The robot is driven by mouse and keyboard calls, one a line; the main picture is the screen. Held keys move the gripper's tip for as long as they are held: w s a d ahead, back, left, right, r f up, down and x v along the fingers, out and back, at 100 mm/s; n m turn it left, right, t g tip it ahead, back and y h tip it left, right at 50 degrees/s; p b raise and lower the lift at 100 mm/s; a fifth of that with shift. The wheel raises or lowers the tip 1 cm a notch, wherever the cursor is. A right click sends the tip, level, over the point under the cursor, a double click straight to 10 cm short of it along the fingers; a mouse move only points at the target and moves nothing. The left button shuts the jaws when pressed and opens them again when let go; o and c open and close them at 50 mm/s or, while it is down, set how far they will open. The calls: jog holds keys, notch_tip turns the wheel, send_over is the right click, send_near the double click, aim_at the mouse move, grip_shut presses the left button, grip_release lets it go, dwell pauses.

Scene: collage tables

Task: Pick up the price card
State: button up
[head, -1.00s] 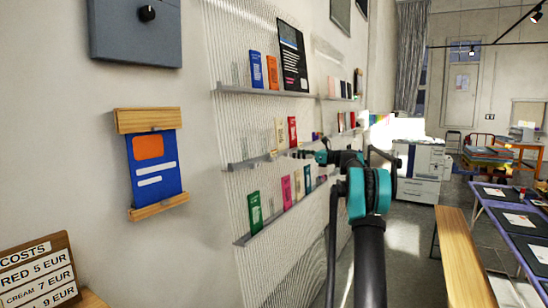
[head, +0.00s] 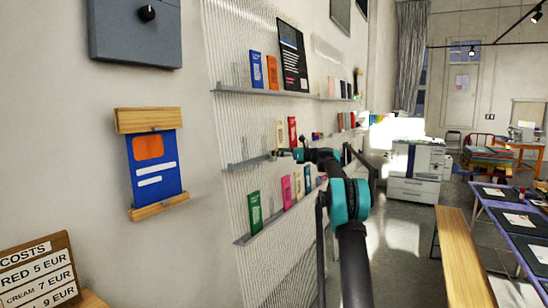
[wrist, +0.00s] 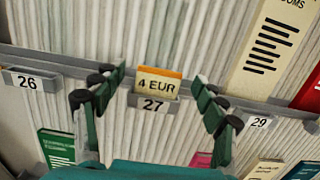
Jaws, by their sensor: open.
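The price card (wrist: 159,84) is a small card with an orange top edge and "4 EUR" on it. In the wrist view it stands in a clip holder marked 27 (wrist: 153,104) on the front of the shelf rail. My gripper (wrist: 158,77) is open, with one finger to the left of the card and one to the right. A gap shows on both sides, so the fingers look apart from it. In the head view my gripper (head: 286,153) is at the middle wall shelf; the card cannot be made out there.
The shelf rail (wrist: 60,62) also carries holders marked 26 (wrist: 26,82) and 29 (wrist: 259,122). A cream booklet (wrist: 272,45) stands right of my gripper, with a red one beside it. A green booklet (wrist: 57,148) is below left. A wooden bench (head: 462,255) stands right of my arm.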

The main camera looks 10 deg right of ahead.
jog(key=c, duration=0.9)
jog(key=shift+o, duration=0.2)
jog(key=shift+r, duration=0.15)
